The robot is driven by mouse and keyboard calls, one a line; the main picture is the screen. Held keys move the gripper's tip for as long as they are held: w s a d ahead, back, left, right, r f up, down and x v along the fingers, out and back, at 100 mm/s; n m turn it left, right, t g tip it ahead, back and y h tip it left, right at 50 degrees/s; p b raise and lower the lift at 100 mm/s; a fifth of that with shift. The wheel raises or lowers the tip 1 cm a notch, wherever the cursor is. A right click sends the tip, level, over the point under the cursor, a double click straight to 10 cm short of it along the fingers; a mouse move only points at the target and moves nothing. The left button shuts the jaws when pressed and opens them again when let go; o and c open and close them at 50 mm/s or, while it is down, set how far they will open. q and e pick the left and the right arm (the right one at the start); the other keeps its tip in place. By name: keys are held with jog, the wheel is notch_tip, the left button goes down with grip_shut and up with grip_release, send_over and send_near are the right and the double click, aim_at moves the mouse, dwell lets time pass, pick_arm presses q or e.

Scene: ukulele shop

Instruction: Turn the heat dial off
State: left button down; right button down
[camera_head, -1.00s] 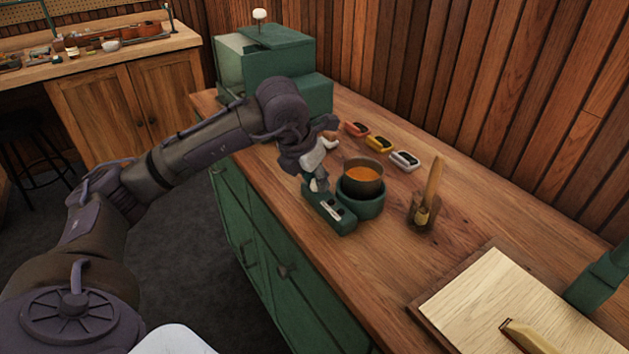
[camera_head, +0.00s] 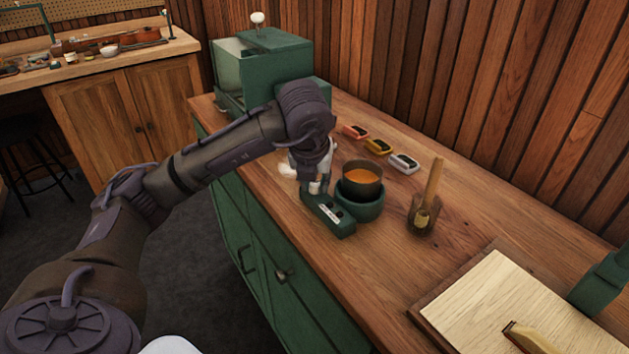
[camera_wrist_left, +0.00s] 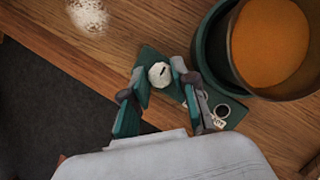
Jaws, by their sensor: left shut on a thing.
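The heat dial (camera_wrist_left: 159,74) is a small white knob with a dark mark, on the green heater base (camera_head: 335,220). In the left wrist view it sits between the fingertips of my left gripper (camera_wrist_left: 162,82), which is shut on it. In the head view my left gripper (camera_head: 314,187) points down at the rear end of the base and hides the dial. A dark pot (camera_head: 362,190) of orange liquid stands in the round green holder (camera_head: 362,207) beside it.
Red (camera_head: 354,132), yellow (camera_head: 378,146) and grey (camera_head: 404,163) small trays lie behind the pot. A holder with a wooden-handled brush (camera_head: 432,190) stands to the right. A green cabinet-like box (camera_head: 280,70) stands at the back left. The counter's front edge is close.

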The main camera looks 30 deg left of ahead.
pick_arm(q)
jog(key=c, duration=0.9)
grip_release()
jog(key=shift+c, duration=0.2)
jog(key=v, duration=1.2)
jog(key=shift+s+f, duration=0.1)
jog(key=shift+s, duration=0.05)
